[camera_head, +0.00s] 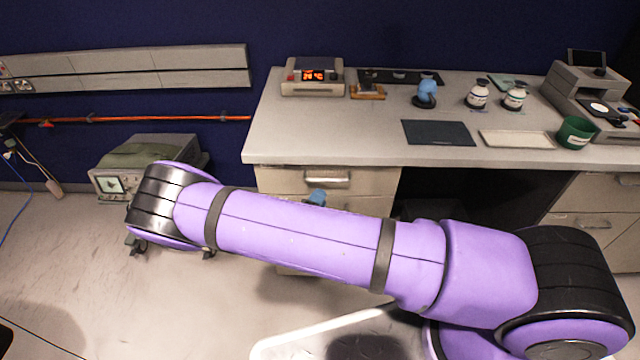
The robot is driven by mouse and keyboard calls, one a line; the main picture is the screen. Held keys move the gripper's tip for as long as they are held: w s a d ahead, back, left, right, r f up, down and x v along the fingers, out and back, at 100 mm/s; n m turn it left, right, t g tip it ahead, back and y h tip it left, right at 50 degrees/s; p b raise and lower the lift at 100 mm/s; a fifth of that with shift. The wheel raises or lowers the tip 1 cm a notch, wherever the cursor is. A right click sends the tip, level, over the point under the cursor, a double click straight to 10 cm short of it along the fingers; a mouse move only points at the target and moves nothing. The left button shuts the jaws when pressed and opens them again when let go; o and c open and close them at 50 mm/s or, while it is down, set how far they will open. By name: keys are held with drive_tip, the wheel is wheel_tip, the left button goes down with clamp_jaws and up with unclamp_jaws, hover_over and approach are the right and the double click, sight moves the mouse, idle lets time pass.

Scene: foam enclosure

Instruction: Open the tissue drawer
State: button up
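The desk's left drawer stack has a top drawer (285,181) with a metal handle (327,178); this drawer looks shut. A small blue thing (316,197) shows just below it, at the top of a lower drawer front (372,204). I cannot tell whether it is tissue or whether that lower drawer is open a little. My purple arm crosses in front and hides most of the lower front. No label tells which drawer is the tissue drawer. My gripper does not show; the arm bends at the far left and its end is hidden.
The desktop (370,150) carries a device with a red display (312,77), two small bottles (477,94), a green cup (575,133) and a dark mat (438,132). More drawers (590,205) stand at right. A green-grey instrument (145,165) sits on the floor at left, behind my arm.

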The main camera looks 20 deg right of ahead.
sight(329, 180)
drive_tip(key=shift+n+t+y, duration=0.6)
drive_tip(key=shift+n+t, duration=0.1)
drive_tip(key=shift+t, duration=0.2)
drive_tip(key=x, duration=0.3)
drive_tip(key=f+x, duration=0.1)
drive_tip(key=x, duration=0.5)
drive_tip(key=shift+w+a+f, duration=0.1)
drive_tip(key=shift+w+f, duration=0.3)
drive_tip(key=shift+w, duration=0.1)
drive_tip(key=shift+c, duration=0.4)
clamp_jaws()
